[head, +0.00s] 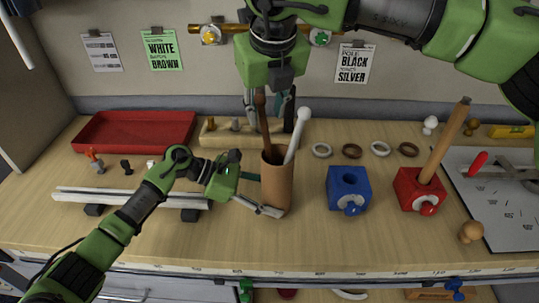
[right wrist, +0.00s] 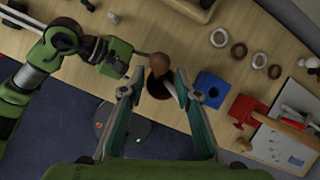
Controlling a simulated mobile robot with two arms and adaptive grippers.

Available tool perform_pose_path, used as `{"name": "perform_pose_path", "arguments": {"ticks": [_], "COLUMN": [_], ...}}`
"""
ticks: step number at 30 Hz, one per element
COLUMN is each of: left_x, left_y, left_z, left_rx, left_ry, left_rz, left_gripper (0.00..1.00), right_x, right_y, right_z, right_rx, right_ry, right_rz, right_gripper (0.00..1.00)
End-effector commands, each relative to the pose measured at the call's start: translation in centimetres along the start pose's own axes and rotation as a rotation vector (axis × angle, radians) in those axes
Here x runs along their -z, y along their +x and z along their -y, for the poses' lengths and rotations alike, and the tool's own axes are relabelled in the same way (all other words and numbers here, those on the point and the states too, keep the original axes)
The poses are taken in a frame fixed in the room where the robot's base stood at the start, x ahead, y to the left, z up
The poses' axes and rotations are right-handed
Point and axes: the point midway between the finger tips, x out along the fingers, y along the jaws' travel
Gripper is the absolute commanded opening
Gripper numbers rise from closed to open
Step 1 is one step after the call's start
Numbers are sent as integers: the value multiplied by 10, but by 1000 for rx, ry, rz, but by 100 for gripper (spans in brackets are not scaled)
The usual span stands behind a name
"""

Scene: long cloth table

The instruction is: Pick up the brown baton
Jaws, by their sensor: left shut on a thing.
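The brown baton (head: 263,118) stands tilted in a tan cup (head: 278,190) on the table, beside a white baton (head: 296,135). My left gripper (head: 267,194) is shut on the lower part of the cup. My right gripper (head: 269,108) is above the cup, pointing down, with its fingers spread around the brown baton's upper part. In the right wrist view, the baton's round brown end (right wrist: 158,65) lies between the open fingers, apart from both. The lower baton is hidden inside the cup.
A blue block (head: 349,186) and a red block (head: 417,190) with a tilted wooden rod stand right of the cup. Several rings lie behind them. A red tray (head: 134,131) and a silver rail (head: 130,198) are at left. A wooden stand is close behind the cup.

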Motion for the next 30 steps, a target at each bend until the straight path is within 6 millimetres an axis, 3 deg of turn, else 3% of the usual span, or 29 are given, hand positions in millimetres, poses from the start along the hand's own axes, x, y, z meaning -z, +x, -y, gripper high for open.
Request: {"name": "perform_pose_path", "arguments": {"ticks": [10,17,18,21,30], "left_x": [0,1,1,1,1], "left_y": [0,0,0,0,0], "left_z": [0,0,0,0,0], "left_rx": [0,0,0,0,0], "left_ry": [-1,-1,-1,-1,-1], "left_rz": [-1,-1,-1,-1,-1], "left_gripper": [40,40,40,40,40], "right_x": [3,2,2,2,2], "right_y": [45,50,50,50,49], "right_z": [-4,-4,-4,-4,-4], "right_rx": [-1,-2,-2,-2,-2], "right_ry": [1,0,0,0,0], "right_rz": [-3,-1,-1,-1,0], "right_gripper": [30,30,27,1,0]}}
